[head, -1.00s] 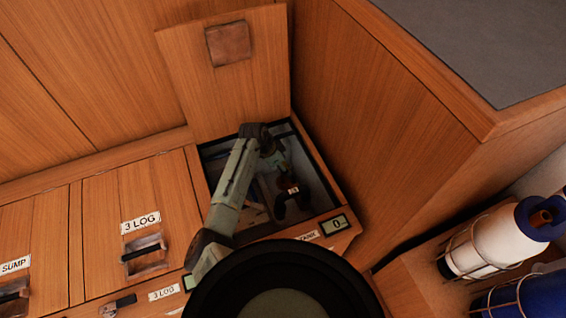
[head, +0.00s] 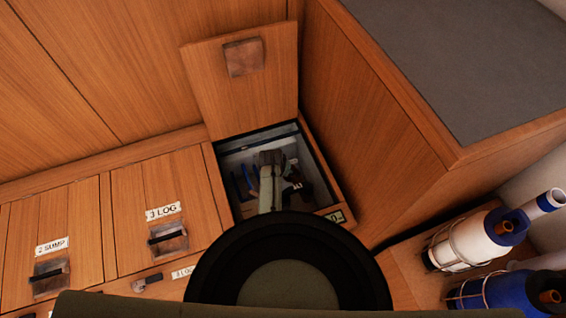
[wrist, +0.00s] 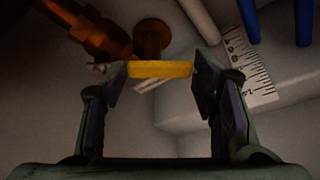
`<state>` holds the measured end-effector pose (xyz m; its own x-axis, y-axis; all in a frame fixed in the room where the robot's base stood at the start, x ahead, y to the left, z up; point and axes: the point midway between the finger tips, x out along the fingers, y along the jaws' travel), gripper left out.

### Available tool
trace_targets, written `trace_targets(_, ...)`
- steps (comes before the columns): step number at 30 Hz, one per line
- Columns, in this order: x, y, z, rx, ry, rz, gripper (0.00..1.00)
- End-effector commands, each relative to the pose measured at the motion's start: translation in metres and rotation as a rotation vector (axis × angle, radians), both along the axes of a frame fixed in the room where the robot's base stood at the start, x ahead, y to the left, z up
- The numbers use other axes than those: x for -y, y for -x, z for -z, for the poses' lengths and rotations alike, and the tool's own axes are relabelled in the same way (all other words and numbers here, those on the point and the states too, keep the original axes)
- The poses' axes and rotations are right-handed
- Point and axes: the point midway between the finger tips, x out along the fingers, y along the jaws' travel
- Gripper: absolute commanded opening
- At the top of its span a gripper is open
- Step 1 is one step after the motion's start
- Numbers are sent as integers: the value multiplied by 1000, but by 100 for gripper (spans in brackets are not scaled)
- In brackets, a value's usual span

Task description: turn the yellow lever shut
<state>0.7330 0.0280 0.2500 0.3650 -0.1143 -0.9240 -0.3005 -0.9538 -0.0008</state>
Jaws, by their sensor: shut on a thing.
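The yellow lever (wrist: 160,69) shows in the wrist view as a short flat bar, lying crosswise between my fingertips. A brown, copper-coloured fitting (wrist: 152,38) stands just behind it. My gripper (wrist: 160,76) is shut on the lever, one finger at each end of the bar. In the head view my arm reaches down into the open floor locker (head: 232,170). The lever cannot be made out there, behind my arm and in the dim locker.
The locker's wooden lid (head: 250,95) stands open at the back. Blue rods (wrist: 250,18) and a marked scale (wrist: 248,65) are close on the right in the wrist view. A tall wooden cabinet side (head: 370,130) borders the locker. Bottles (head: 470,240) stand in racks at right.

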Motion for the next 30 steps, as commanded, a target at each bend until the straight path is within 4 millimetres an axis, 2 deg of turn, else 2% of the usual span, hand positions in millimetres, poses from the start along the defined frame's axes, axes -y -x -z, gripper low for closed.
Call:
trace_targets(10,1,11,0,-3,2,-154,3)
trace_targets(27,1,12,1,-1,3,-187,3)
trace_targets(28,1,12,1,-1,3,-187,54)
trace_targets(30,1,12,1,0,3,-186,59)
